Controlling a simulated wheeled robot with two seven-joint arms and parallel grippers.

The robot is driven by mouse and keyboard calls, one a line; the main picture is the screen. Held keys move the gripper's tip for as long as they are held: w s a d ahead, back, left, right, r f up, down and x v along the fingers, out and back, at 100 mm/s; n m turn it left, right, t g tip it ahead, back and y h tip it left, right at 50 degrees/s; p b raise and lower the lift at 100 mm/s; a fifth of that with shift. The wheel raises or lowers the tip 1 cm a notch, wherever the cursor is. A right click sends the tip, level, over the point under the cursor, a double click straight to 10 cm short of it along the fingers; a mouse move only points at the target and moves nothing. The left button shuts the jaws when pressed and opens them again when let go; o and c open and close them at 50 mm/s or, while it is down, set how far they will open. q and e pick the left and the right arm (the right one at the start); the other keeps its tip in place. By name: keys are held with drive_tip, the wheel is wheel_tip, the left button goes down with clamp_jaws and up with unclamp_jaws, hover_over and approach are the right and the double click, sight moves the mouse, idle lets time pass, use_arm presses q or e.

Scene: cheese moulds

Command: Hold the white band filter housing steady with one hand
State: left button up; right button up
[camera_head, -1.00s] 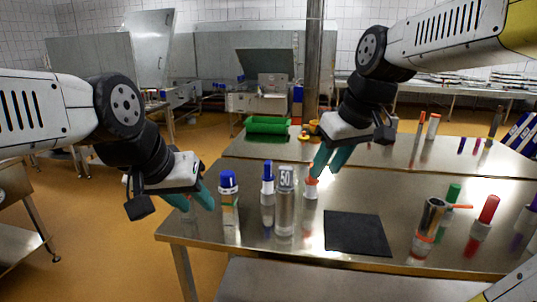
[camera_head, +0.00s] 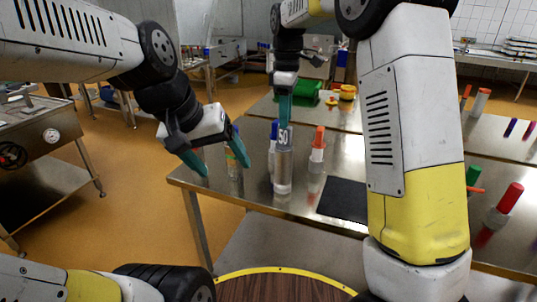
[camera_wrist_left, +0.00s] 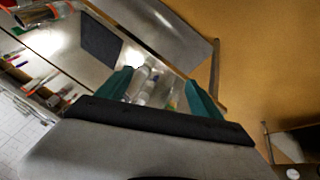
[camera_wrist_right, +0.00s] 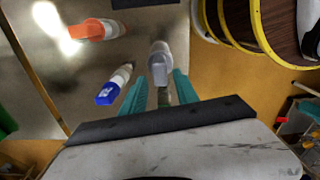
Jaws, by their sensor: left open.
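A clear cylinder with a grey cap marked 50 (camera_head: 283,170) stands upright near the table's front left; I cannot tell whether it carries the white band. My right gripper (camera_head: 285,122) points down at its cap. In the right wrist view the grey-capped cylinder (camera_wrist_right: 159,63) shows at the tips of the parted fingers; contact is unclear. My left gripper (camera_head: 222,158) is open, its fingers on either side of a clear bottle (camera_head: 234,165) whose top is hidden. In the left wrist view, clear vessels (camera_wrist_left: 142,84) show between the open fingers.
A blue-capped vessel (camera_wrist_right: 107,93) stands close by the cylinder, and an orange-capped one (camera_head: 318,145) to its right. A dark mat (camera_head: 343,198) lies further right. My right arm hides part of the table. A green tray (camera_head: 306,92) stands behind.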

use_arm(q)
drive_tip(key=w+d+f+n+g+h, duration=0.3)
drive_tip(key=w+d+f+n+g, duration=0.1)
drive_tip(key=w+f, duration=0.15)
drive_tip(key=n+h, duration=0.9)
drive_tip(key=n, duration=0.2)
approach(283, 174)
drive_tip(key=shift+t, duration=0.3)
drive_tip(key=s+d+f, duration=0.1)
drive_tip(key=s, duration=0.1)
drive_tip(key=s+d+f, duration=0.2)
drive_tip(key=shift+s+d+f, duration=0.25)
drive_tip(key=shift+f, duration=0.05)
drive_tip(key=w+n+t, duration=0.1)
drive_tip(key=w+f+n+t+h, duration=0.1)
drive_tip(key=n, duration=0.1)
drive_tip(key=w+a+n+t, duration=0.1)
drive_tip(key=w, duration=0.1)
drive_tip(key=shift+f+n+t+h, duration=0.2)
drive_tip(key=shift+n+t+h, duration=0.1)
drive_tip(key=shift+n+h, duration=0.1)
drive_tip(key=shift+w+n+t, duration=0.3)
drive_tip(key=shift+w+n, duration=0.1)
drive_tip(key=shift+w, duration=0.25)
drive_tip(key=x, duration=0.7)
drive_tip(key=shift+w+d+r, duration=0.15)
drive_tip(key=shift+d, duration=0.05)
drive_tip(key=shift+c, duration=0.3)
